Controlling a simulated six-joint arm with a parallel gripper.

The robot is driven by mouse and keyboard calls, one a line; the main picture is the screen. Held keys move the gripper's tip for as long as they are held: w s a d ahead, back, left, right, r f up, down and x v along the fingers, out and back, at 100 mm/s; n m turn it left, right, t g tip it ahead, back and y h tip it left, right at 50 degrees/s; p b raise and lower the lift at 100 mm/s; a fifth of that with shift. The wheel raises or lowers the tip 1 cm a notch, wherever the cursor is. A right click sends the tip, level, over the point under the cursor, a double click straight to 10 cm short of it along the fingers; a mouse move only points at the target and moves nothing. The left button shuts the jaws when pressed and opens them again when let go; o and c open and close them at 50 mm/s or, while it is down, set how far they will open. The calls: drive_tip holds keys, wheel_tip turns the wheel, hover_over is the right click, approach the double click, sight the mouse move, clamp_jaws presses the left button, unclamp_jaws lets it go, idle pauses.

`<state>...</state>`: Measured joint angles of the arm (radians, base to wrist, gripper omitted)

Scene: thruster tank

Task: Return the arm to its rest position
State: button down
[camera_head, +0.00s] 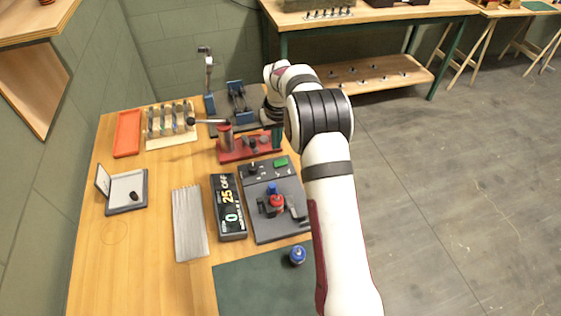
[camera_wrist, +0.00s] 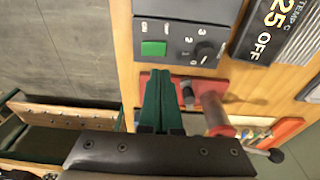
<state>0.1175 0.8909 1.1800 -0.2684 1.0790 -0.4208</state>
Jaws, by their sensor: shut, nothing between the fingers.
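My gripper (camera_head: 277,137) shows in the head view near the far right part of the wooden table, partly hidden by my own arm. It points down by the right end of the red base (camera_head: 250,147). In the wrist view my gripper (camera_wrist: 160,76) has its two dark green fingers together with nothing between them. There the fingers overlap the edge of the red base (camera_wrist: 222,84) in the picture; I cannot tell if they touch it. My white arm reaches from the bottom of the head view over the table's right side.
The red press (camera_head: 226,137) with its lever stands left of my gripper. Nearer are the control panel (camera_head: 284,226), the display box (camera_head: 229,232) and a blue-topped jar (camera_head: 297,256) on a dark green mat (camera_head: 255,290). A blue-clamped fixture (camera_head: 247,117) stands behind. Open floor (camera_head: 450,200) lies right.

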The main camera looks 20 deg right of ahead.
drive_tip(key=shift+r, duration=0.2)
drive_tip(key=s+a+r+m, duration=0.1)
drive_tip(key=s+a+r, duration=0.1)
drive_tip(key=s+r, duration=0.45)
drive_tip(key=s+a+r+m, duration=0.1)
drive_tip(key=s+a+r, duration=0.2)
drive_tip(key=s+r, duration=0.4)
drive_tip(key=s+a+m+g+y, duration=0.1)
drive_tip(key=s+a, duration=0.1)
drive_tip(key=s, duration=1.2)
drive_tip(key=s+a+f+m+g, duration=0.1)
drive_tip(key=s+a+m, duration=0.1)
drive_tip(key=s, duration=1.2)
drive_tip(key=shift+a+f+m+y, duration=0.25)
drive_tip(key=shift+f+m+y, duration=0.05)
drive_tip(key=shift+y, duration=0.1)
